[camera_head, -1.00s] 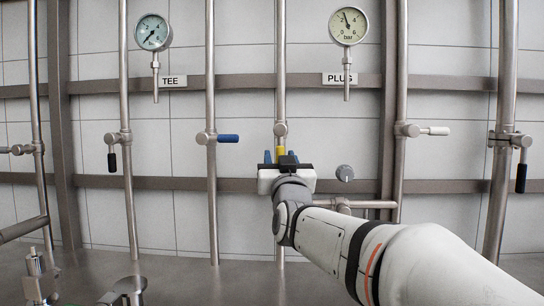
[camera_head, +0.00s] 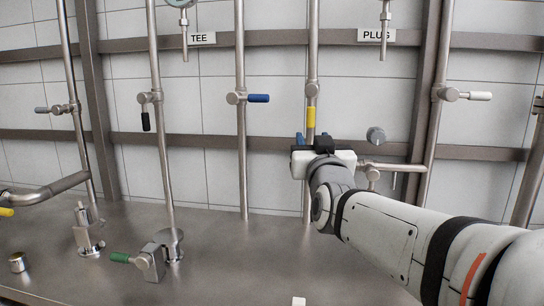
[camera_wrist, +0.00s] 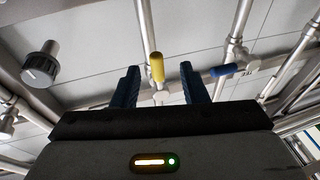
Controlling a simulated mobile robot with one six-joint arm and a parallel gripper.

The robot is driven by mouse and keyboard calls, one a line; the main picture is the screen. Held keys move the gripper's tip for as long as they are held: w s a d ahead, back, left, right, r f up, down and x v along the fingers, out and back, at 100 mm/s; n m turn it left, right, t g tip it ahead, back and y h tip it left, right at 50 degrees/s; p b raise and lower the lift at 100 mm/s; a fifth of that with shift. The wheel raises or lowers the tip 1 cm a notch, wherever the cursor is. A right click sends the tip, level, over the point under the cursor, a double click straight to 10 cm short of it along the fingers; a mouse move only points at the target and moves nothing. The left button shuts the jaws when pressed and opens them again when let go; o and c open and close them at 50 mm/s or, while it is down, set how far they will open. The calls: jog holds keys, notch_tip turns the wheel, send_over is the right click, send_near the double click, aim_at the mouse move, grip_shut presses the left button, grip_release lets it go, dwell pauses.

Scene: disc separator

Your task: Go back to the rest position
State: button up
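My gripper (camera_head: 313,140) is in front of the pipe wall at the middle right of the head view. Its two blue fingers stand apart, with nothing between them. In the wrist view the open gripper (camera_wrist: 160,84) shows the yellow valve handle (camera_wrist: 157,67) beyond the gap between the fingers. In the head view the yellow handle (camera_head: 311,117) hangs down on its vertical pipe, just above the gripper. The gripper body hides part of this pipe. I cannot tell how far the fingers are from the handle.
A blue handle (camera_head: 258,98) points right on the pipe to the left. A green-handled valve (camera_head: 150,262) stands on the steel bench (camera_head: 220,285). The bench's middle looks clear.

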jog(key=s+d+f+g+p, duration=0.2)
jog(key=s+g+p, duration=0.7)
jog(key=s+p, duration=0.3)
jog(key=s+d+f+g+p, duration=0.1)
jog(key=s+f+g+p, duration=0.1)
jog(key=s+g+p, duration=0.7)
jog(key=shift+s+d+f+p, duration=0.35)
jog(key=shift+s+p, duration=1.3)
jog(key=shift+p, duration=1.15)
jog(key=shift+r, duration=0.1)
